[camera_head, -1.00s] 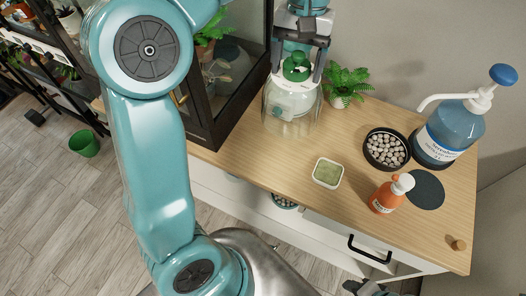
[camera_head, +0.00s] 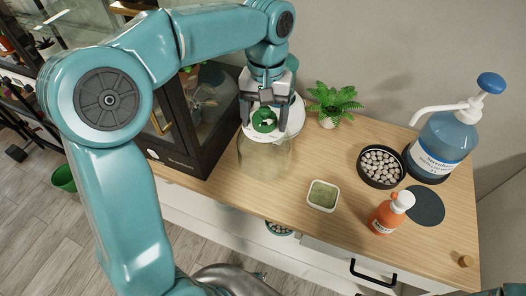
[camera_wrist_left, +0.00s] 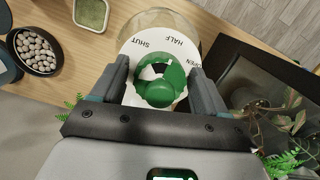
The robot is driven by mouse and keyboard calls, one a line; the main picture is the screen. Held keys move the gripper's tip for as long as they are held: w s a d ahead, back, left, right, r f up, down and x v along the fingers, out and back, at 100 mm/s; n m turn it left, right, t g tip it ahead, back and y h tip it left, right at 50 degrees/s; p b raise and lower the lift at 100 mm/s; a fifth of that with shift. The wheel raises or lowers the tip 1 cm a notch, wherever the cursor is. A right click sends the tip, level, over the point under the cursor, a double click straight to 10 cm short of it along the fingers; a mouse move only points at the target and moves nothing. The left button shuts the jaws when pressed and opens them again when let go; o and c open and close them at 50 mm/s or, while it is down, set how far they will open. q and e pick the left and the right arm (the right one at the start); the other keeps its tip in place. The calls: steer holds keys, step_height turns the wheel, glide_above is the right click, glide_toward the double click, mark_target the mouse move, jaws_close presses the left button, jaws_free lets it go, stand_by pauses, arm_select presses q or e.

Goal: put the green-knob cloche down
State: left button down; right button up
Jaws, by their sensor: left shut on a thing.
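The cloche (camera_head: 264,156) is a clear glass dome with a white top and a green knob (camera_head: 265,121). It is upright over the left part of the wooden tabletop, close to the dark glass case. I cannot tell whether its rim touches the wood. My left gripper (camera_head: 266,116) is shut on the green knob from above. In the left wrist view, the fingers (camera_wrist_left: 160,84) stand on either side of the knob (camera_wrist_left: 160,86). The white dial (camera_wrist_left: 134,46) around it reads SHUT, HALF and OPEN. My right gripper is not in view.
The dark-framed glass case (camera_head: 190,150) stands left of the cloche. A potted fern (camera_head: 332,104) is behind right. A green-filled dish (camera_head: 323,195), pebble bowl (camera_head: 381,166), orange bottle (camera_head: 388,214), blue pump bottle (camera_head: 440,145) and dark round mat (camera_head: 425,206) are further right.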

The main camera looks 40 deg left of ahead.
arm_select(q)
step_height(320, 180, down, 11)
steer(key=shift+r+b, duration=0.15)
steer(key=shift+b, duration=0.25)
jaws_free()
steer(key=r, duration=0.4)
steer(key=r+p, duration=0.1)
steer(key=r, duration=0.3)
steer(key=w+r, duration=0.1)
steer(key=r, duration=0.3)
steer(key=shift+w+a, duration=0.1)
steer(key=shift+a, duration=0.15)
steer(key=shift+f, duration=0.1)
